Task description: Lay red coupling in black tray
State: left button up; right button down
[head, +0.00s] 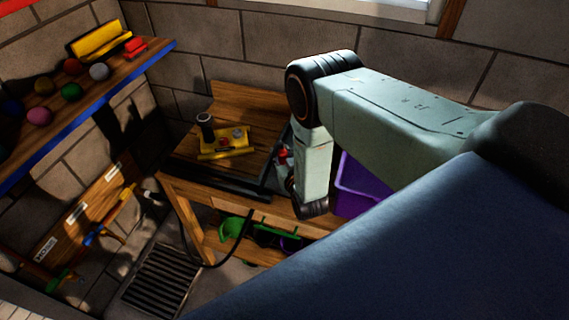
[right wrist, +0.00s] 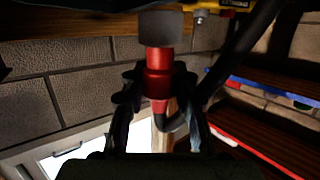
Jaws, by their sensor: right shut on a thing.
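The red coupling (right wrist: 158,75) has a grey cylindrical end and sits between the dark fingers of my right gripper (right wrist: 158,88) in the right wrist view. My right gripper is shut on it. In the head view a small red part of the coupling (head: 283,153) shows just left of my arm's wrist link, over the wooden bench; most of the gripper there (head: 280,172) is dark or hidden. My left gripper is not in view.
A yellow holder (head: 228,154) with small parts and a dark cylinder (head: 205,126) stand on the wooden bench (head: 245,100). A purple bin (head: 357,190) is right of my wrist. A blue-edged shelf (head: 130,82) with balls is at left. A black hose (head: 240,240) hangs in front.

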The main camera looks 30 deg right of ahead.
jog(key=shift+w+d+f, duration=0.15)
jog(key=shift+d+f, duration=0.05)
jog(key=shift+f, duration=0.75)
jog(key=f, duration=0.3)
jog(key=shift+a+f, duration=0.15)
jog(key=shift+a, duration=0.15)
jog(key=shift+d+f, duration=0.2)
jog(key=shift+f, duration=0.05)
jog(key=c, duration=1.3)
grip_release()
jog(key=shift+o, duration=1.4)
jog(key=shift+a+r, duration=0.15)
jog(key=shift+s, duration=0.2)
jog(key=shift+s, duration=0.4)
jog(key=v, duration=1.1)
